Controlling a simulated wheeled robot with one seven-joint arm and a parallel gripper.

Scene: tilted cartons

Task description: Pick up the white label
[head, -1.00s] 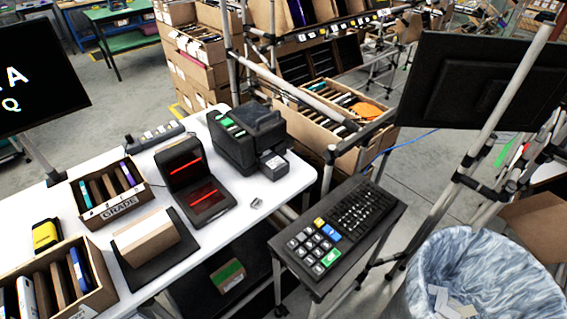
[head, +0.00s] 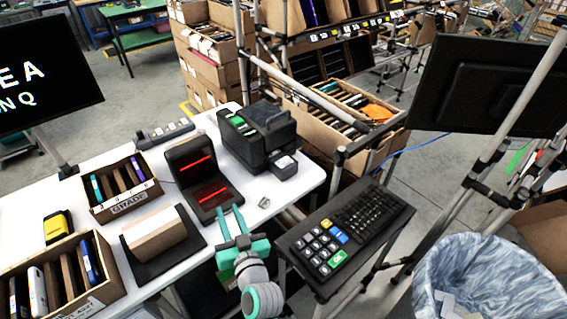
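A small white-grey label (head: 264,202) lies on the white table (head: 307,182) near its right edge, in front of the black label printer (head: 255,145). My gripper (head: 229,210), teal with a grey wrist, reaches in from the bottom of the head view. Its two fingers are apart with nothing visible between them. It is to the left of and slightly nearer than the label, apart from it in the picture. The fingertips overlap the front of the black scanner with red lines (head: 207,190); I cannot tell their height above the table.
A keypad and keyboard stand (head: 340,230) is right of the table. A brown carton (head: 157,235) rests on a black pad. A GRADE box (head: 123,205) and another file box (head: 60,285) stand left. A bin with a bluish liner (head: 480,280) is at lower right.

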